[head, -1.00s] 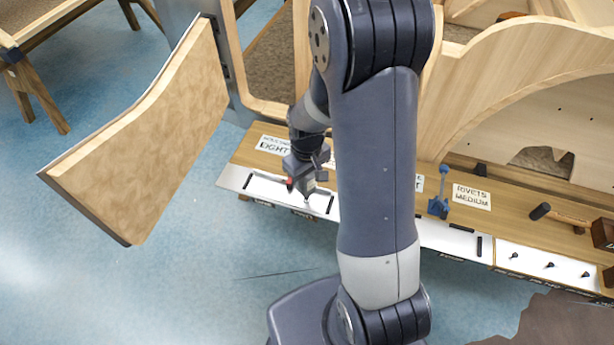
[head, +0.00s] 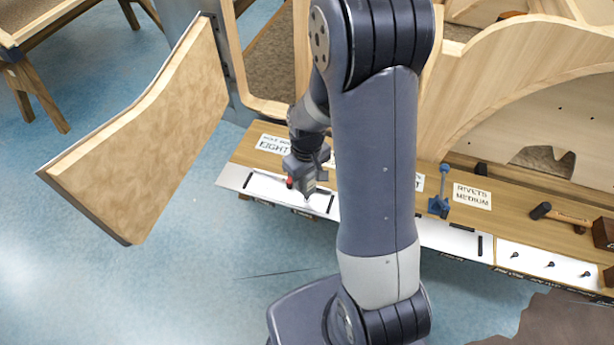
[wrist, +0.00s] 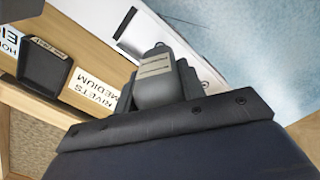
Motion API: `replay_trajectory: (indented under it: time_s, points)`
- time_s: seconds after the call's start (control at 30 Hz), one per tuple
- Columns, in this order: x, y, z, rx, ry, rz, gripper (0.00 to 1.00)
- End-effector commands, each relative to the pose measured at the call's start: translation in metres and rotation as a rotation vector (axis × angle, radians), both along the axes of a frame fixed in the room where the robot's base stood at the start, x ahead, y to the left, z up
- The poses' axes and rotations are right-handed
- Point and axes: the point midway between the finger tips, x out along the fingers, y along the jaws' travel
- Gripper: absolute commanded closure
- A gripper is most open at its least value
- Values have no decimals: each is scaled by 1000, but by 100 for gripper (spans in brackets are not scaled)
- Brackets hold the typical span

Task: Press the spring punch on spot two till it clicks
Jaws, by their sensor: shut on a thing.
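My gripper (head: 306,187) is shut on a slim tool, taken to be the spring punch (head: 307,203). It hangs over the white strip (head: 270,188) along the front edge of the wooden bench, left of my arm. The tool's pale lower end is at or just above the strip; I cannot tell whether it touches. Most of the tool is hidden by the gripper. In the wrist view, a grey labelled body (wrist: 157,68) blocks the tip and the spot under it. The white strip (wrist: 180,40) shows behind it. No spot number is readable.
A blue stand (head: 439,192), a "RIVETS MEDIUM" card (head: 472,196) and a hammer (head: 560,216) lie right of my arm. Small dark rivets (head: 550,264) sit on a white panel.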

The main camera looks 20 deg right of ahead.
Motion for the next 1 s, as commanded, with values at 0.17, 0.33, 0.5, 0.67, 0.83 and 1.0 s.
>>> replay_trajectory:
  time_s: [0.17,0.33,0.5,0.67,0.83,1.0]
  points:
    - [0,0,7,0,-1,0,94]
    - [0,0,12,-1,-1,0,94]
    - [1,0,17,0,-2,0,94]
    - [1,0,22,0,-2,0,94]
    - [1,0,27,0,-2,0,94]
    - [1,0,32,0,-2,0,94]
